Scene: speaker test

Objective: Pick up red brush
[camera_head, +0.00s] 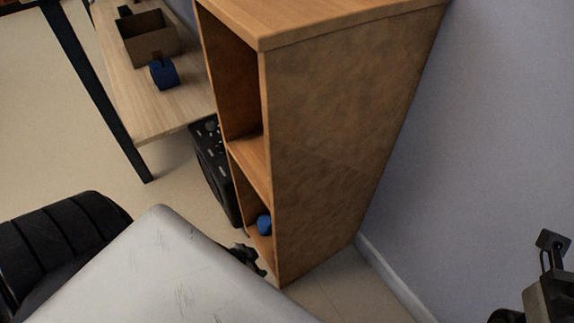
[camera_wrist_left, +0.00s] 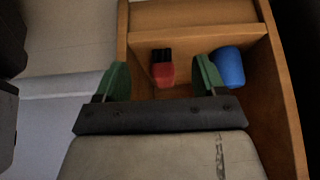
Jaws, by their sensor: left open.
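The red brush (camera_wrist_left: 163,74) lies in a compartment of the wooden shelf, its dark end pointing away from my left gripper in the left wrist view. My left gripper (camera_wrist_left: 162,80) is open, with its green fingers to either side of the brush's near end in that picture. Whether they touch it or how far away it is, I cannot tell. In the head view the left gripper (camera_head: 248,258) shows as a dark shape by the shelf's lower opening, partly hidden by my arm. The brush is hidden there. My right gripper (camera_head: 552,246) is partly visible at the right edge.
A blue cup (camera_wrist_left: 228,67) is right of the brush inside the shelf (camera_head: 340,130); shelf walls close in on the sides. A black speaker (camera_head: 213,170) stands left of the shelf. A table (camera_head: 175,112) bears a cardboard box (camera_head: 150,40) and a blue object (camera_head: 164,74). A wall rises at right.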

